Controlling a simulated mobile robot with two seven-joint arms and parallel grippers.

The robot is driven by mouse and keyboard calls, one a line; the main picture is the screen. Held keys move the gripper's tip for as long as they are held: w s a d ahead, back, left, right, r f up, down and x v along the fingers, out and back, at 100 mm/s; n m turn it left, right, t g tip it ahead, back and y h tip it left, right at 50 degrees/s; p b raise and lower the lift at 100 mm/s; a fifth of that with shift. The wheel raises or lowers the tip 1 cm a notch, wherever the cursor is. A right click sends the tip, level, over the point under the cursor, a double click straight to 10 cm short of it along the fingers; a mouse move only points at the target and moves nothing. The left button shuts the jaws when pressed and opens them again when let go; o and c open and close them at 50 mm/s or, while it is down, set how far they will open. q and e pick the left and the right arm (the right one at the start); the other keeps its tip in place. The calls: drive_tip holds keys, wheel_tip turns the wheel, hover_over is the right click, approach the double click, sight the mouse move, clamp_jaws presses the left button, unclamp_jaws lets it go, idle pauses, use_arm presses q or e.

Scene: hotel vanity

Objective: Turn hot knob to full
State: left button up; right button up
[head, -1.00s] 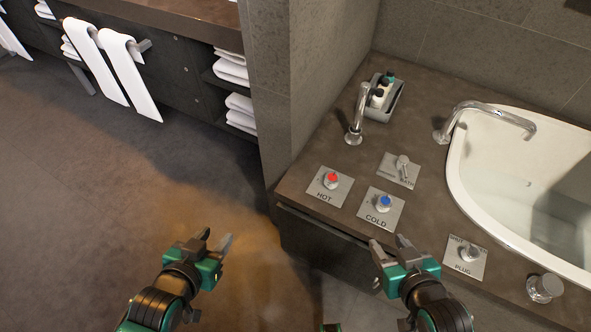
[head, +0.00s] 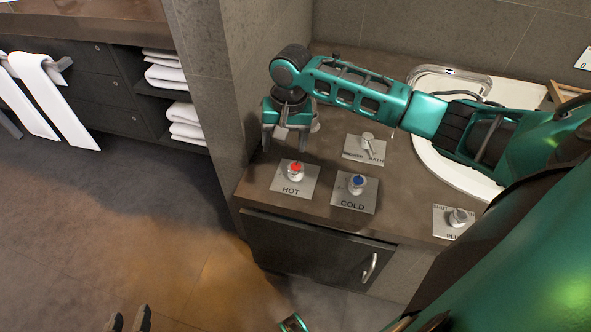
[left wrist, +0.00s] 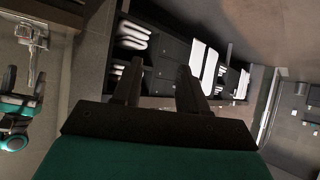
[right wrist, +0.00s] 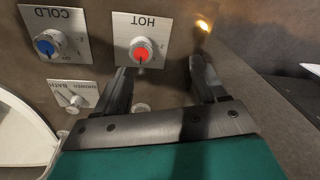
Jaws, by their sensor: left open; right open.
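The hot knob (head: 296,170) has a red cap and sits on a metal plate labelled HOT (head: 291,189) on the brown counter. In the right wrist view the hot knob (right wrist: 141,52) lies just beyond the tip of the left-hand finger, with a gap. My right gripper (head: 285,145) is open and empty, pointing down behind and slightly left of the hot knob; its fingers also show in the right wrist view (right wrist: 160,75). My left gripper (head: 130,318) is open and empty, low over the floor; its fingers show in the left wrist view (left wrist: 160,75).
The cold knob (head: 357,184) with a blue cap stands right of the hot knob. The shower/bath lever (head: 368,143) is behind it. The plug knob (head: 459,217) is further right. A wall is close left of my right gripper.

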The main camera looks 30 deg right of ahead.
sight(296, 167)
drive_tip(key=shift+m+g+h, duration=0.3)
drive_tip(key=shift+m+g, duration=0.2)
drive_tip(key=shift+m, duration=0.3)
drive_tip(key=d+f+b, duration=0.1)
drive_tip(key=f, duration=0.2)
drive_tip(key=d+f+b, duration=0.1)
drive_tip(key=f+b, duration=0.1)
drive_tip(key=f, duration=0.1)
drive_tip(key=d+f+b, duration=0.1)
drive_tip(key=f+b, duration=0.1)
drive_tip(key=f, duration=0.1)
drive_tip(key=shift+w+d+f, duration=0.1)
drive_tip(key=shift+f, duration=0.65)
